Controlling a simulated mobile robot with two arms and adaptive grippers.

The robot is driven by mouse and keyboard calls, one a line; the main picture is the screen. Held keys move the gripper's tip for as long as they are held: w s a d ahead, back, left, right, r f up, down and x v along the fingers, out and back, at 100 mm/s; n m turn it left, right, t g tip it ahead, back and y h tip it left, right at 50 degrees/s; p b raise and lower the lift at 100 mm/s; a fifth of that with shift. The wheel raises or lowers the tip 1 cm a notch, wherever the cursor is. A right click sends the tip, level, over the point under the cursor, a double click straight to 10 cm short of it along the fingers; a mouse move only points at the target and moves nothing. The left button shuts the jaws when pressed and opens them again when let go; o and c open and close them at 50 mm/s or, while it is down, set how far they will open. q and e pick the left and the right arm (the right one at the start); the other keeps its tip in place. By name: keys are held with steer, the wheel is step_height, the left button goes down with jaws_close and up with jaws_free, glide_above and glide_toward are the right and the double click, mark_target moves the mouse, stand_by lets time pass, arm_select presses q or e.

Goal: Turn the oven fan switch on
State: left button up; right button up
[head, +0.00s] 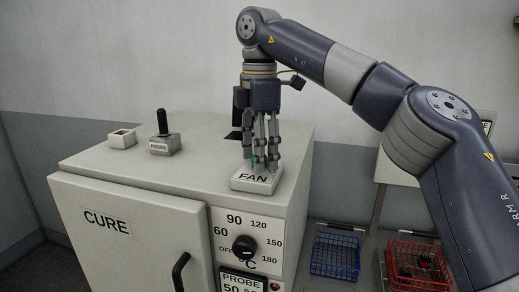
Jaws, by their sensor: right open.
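The oven fan switch is a pale block labelled FAN (255,179) on top of the oven (195,150), near its front right edge. My right gripper (262,162) points down just above and behind the label, with its fingers over the block. It is open. The fingers cover the place where the switch lever would be, so I cannot see the lever or its position. I cannot tell whether the fingers touch it. My left gripper is not in view.
A similar PROBE switch (165,146) with an upright black lever stands to the left, beside a small square fitting (122,138). The oven front has a temperature knob (244,249) and a CURE door (130,235). Blue (335,255) and red (412,262) wire baskets are at right.

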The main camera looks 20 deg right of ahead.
steer(key=shift+s+r, duration=0.1)
steer(key=shift+r, duration=3.65)
